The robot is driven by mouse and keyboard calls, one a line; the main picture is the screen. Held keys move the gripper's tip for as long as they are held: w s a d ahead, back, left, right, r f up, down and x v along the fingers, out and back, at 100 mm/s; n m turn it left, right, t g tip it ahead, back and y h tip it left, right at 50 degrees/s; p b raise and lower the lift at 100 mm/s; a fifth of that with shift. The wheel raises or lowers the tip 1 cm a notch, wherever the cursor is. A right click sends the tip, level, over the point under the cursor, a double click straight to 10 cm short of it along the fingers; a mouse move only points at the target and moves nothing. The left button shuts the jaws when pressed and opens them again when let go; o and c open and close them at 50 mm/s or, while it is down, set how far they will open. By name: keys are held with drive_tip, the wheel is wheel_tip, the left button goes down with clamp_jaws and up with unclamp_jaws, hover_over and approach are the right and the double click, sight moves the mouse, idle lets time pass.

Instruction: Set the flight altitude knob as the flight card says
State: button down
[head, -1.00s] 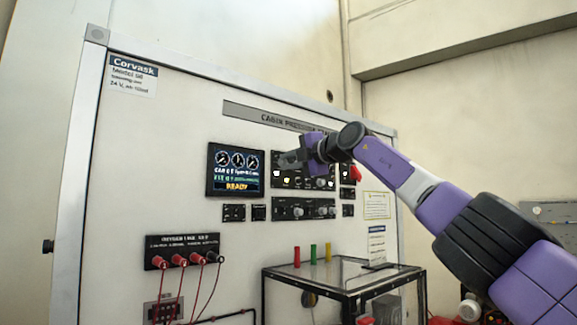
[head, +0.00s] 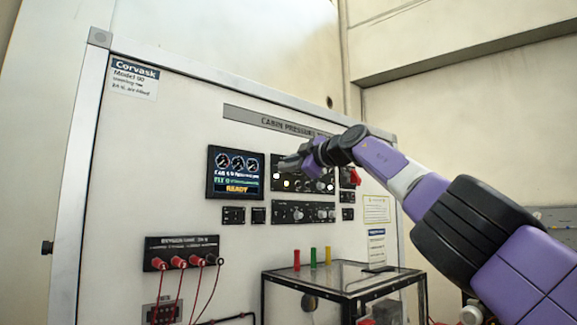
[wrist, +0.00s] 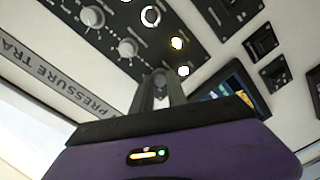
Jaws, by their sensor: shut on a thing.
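My gripper (head: 284,163) reaches the upper left part of the upper control panel (head: 319,186). In the wrist view my gripper (wrist: 160,82) is shut on a small grey knob, mostly hidden between the fingers. Its label and pointer cannot be read, so I cannot tell its setting. Two other grey knobs, one larger (wrist: 93,17) and one smaller (wrist: 128,47), stand in line with it on the dark panel. The display (head: 236,173) shows dials, two text lines too small to read surely, and READY. A yellow-edged card (head: 376,208) hangs at right; its text is unreadable.
A lower knob panel (head: 303,211) and small switches sit below. A red guard (head: 355,177) is to the right. A glass-topped stand (head: 343,277) with red, green and yellow cylinders stands in front. Red leads (head: 179,290) hang lower left.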

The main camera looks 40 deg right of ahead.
drive_tip(key=shift+d+f, duration=0.1)
idle(0.4)
drive_tip(key=c, duration=1.3)
unclamp_jaws()
